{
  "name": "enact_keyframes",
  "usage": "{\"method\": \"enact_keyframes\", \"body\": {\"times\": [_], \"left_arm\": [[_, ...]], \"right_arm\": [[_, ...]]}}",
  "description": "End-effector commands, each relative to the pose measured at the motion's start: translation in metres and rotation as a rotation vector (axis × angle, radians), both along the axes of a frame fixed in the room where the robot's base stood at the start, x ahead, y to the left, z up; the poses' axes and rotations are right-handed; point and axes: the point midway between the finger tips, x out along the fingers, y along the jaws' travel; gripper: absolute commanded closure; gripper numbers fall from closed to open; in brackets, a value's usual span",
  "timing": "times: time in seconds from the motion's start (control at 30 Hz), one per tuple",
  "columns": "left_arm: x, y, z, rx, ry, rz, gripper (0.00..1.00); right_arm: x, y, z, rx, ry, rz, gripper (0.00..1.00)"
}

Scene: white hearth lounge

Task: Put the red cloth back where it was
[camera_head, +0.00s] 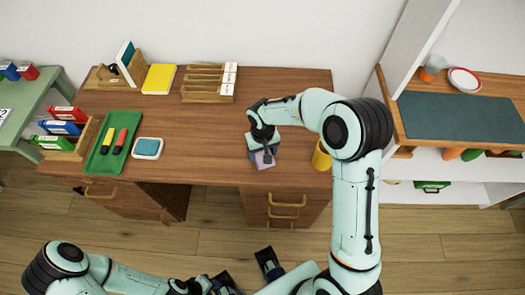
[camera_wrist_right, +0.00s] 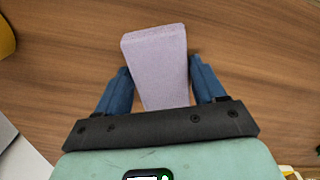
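I see no red cloth in either view. My right gripper (camera_head: 264,160) is over the front middle of the wooden desk (camera_head: 215,150). A pale purple block (camera_wrist_right: 157,55) lies between its two blue fingers in the right wrist view, and it partly shows under the gripper in the head view (camera_head: 262,162). The fingers stand wide, one on each side of the block; a narrow gap shows on the left, and contact on the right is unclear. My left arm is low at the bottom left of the head view; its gripper's opening is not clear.
A green tray (camera_head: 105,163) with red and yellow markers and a white-rimmed blue pad (camera_head: 148,147) are left on the desk. A wooden organiser (camera_head: 207,94) and yellow book (camera_head: 159,79) are at the back. A yellow cup (camera_head: 321,158) stands right of my gripper.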

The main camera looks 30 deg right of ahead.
Motion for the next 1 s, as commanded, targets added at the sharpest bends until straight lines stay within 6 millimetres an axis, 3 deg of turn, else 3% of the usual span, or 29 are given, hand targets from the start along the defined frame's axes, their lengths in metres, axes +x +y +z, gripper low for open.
{"method": "enact_keyframes", "body": {"times": [0.33,0.47,0.8,1.0], "left_arm": [[0.000,0.000,0.001,0.000,0.000,0.000,0.57],[0.001,0.000,0.004,0.001,-0.002,0.000,0.57],[0.004,0.000,0.011,0.000,-0.004,0.000,0.57],[0.005,0.000,0.014,0.000,-0.006,0.000,0.57]], "right_arm": [[0.000,0.000,0.001,0.001,0.001,0.000,0.10],[0.001,0.000,0.011,0.001,-0.003,0.000,0.10],[0.001,0.001,0.081,0.001,-0.005,0.000,0.10],[0.000,0.001,0.112,0.001,-0.001,0.001,0.10]]}}
